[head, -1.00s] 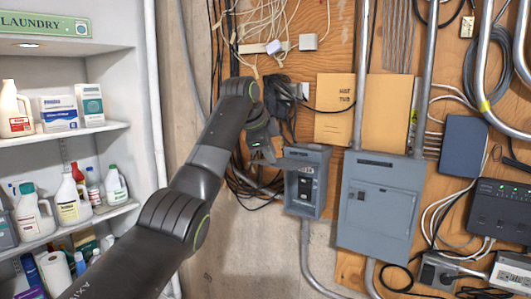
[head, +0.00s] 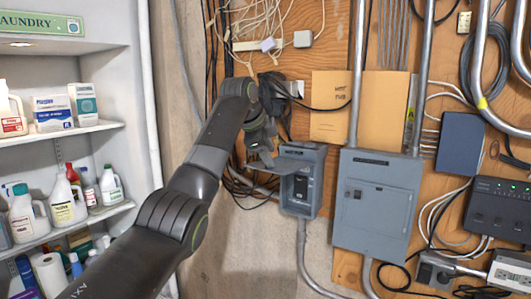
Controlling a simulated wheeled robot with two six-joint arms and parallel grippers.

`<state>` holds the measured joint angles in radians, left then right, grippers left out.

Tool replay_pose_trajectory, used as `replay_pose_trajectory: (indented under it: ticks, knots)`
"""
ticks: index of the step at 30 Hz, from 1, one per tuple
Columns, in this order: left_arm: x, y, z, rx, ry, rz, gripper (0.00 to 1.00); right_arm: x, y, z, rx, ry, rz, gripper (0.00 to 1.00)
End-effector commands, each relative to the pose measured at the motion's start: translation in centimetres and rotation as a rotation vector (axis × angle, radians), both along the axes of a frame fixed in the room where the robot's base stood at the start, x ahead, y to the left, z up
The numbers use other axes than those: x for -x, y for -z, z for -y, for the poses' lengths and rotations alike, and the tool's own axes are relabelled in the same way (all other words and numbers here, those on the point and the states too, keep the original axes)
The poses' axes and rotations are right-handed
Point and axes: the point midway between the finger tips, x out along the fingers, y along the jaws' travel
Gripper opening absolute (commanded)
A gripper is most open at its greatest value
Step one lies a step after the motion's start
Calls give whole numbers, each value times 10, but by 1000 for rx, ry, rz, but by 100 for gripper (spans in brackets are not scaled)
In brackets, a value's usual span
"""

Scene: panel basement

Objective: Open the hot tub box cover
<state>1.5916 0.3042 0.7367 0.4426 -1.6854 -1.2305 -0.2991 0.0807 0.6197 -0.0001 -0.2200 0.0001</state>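The hot tub box is the small grey electrical box (head: 301,207) on the wall, below a tan sheet (head: 330,122) with handwriting that seems to read "HOT TUB". Its front is open and a dark switch unit (head: 301,188) shows inside. A grey flap that looks like its cover (head: 287,166) sticks out at the upper left of the box. My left gripper (head: 262,158) is at this flap, just left of the box. Its fingers are small and partly hidden by my arm, so I cannot tell whether they grip the flap. My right gripper is not in view.
A larger grey panel (head: 377,215) is mounted close to the right of the box. A conduit (head: 304,250) runs down from the box. Loose black cables (head: 240,187) hang behind my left gripper. A shelf with bottles (head: 62,202) stands at the left.

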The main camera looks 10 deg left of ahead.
Motion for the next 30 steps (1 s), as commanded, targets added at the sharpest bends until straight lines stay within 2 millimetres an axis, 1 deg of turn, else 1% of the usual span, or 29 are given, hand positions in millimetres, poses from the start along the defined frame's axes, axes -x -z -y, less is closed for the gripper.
replay_pose_trajectory:
  ticks: [13,17,20,24,30]
  knots:
    - [0,-1,-2,-1,-3,3,36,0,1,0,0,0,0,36]
    - [5,-8,-4,-1,-4,7,36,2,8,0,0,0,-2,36]
    - [15,-20,-8,-1,-4,9,36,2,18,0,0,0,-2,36]
    - [35,-46,-14,0,-4,10,36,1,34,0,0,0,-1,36]
    - [64,-88,-22,1,-1,8,36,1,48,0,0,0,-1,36]
